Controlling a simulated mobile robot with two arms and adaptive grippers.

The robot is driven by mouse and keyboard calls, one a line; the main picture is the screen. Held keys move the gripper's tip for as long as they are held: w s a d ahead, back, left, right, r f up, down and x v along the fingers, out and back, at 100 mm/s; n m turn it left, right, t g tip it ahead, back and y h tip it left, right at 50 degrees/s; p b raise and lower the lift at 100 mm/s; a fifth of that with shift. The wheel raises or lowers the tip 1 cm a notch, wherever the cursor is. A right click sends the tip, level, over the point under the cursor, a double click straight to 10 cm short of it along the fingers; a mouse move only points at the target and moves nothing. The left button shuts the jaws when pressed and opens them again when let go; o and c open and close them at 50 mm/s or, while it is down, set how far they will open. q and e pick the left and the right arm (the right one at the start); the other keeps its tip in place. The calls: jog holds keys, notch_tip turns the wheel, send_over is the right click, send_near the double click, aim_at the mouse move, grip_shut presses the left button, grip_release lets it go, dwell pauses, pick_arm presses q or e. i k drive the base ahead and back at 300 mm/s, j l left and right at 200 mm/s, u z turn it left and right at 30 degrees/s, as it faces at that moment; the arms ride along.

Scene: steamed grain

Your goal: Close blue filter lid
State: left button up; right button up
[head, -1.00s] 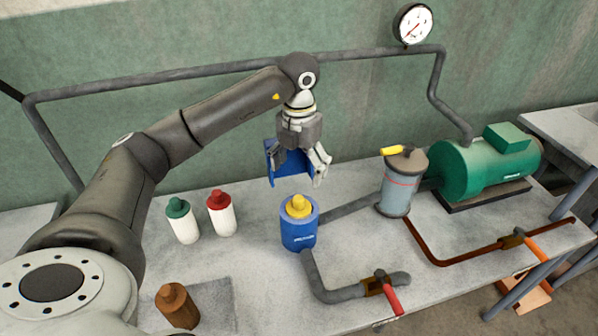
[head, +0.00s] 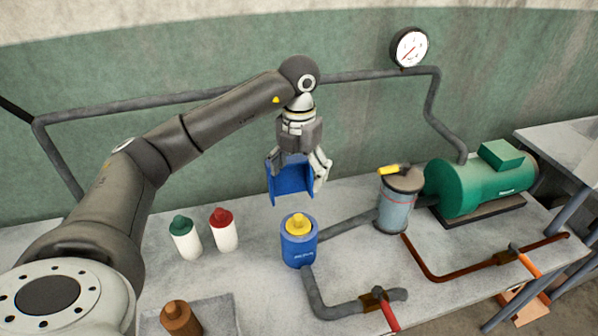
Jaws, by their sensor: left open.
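The blue filter (head: 298,251) is an upright blue cylinder on the bench in the head view. I cannot tell whether a finger touches the lid. The lid's upper part is hidden behind the gripper. My right gripper is not in view.
A green-capped bottle (head: 185,239) and a red-capped bottle (head: 223,231) stand left of the filter, a brown bottle (head: 180,319) in front. A grey canister (head: 396,204) and green motor (head: 478,184) stand right. A red-handled valve (head: 387,311) is on the front pipe.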

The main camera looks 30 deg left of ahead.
aim_at(297, 177)
jog(key=u, duration=1.05)
